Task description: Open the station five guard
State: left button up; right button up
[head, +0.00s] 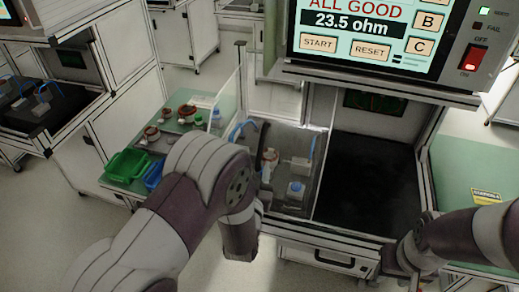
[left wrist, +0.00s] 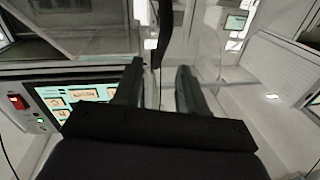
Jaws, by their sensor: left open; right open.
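The station in front of me has a clear guard panel (head: 318,170) whose pale edge runs up its middle. A dark upright bar, seemingly the guard's handle (head: 263,140), stands at the left of the bay. My left gripper (head: 265,194) is open beside the bay, low and near that bar, partly hidden by my arm. In the left wrist view its two fingers (left wrist: 160,70) are apart, and a dark bar (left wrist: 167,30) shows beyond and between their tips. I cannot tell whether they touch it. My right gripper (head: 410,258) is open at the lower right, away from the guard.
A monitor (head: 355,25) reading "ALL GOOD 23.5 ohm" hangs above the bay. Inside stand a blue-capped item (head: 295,189) and a grey block (head: 296,164). The black right half (head: 370,180) is bare. Green (head: 127,165) and blue bins sit on the left side table.

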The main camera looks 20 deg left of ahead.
aim_at(260, 151)
pick_arm(q)
jog(key=w, duration=0.3)
jog(key=shift+w+a+p, duration=0.25)
jog(key=shift+w+p, duration=0.05)
jog(key=shift+w, duration=0.05)
jog(key=shift+w+r, duration=0.15)
jog(key=shift+w, duration=0.75)
jog(key=shift+s, duration=0.1)
grip_shut()
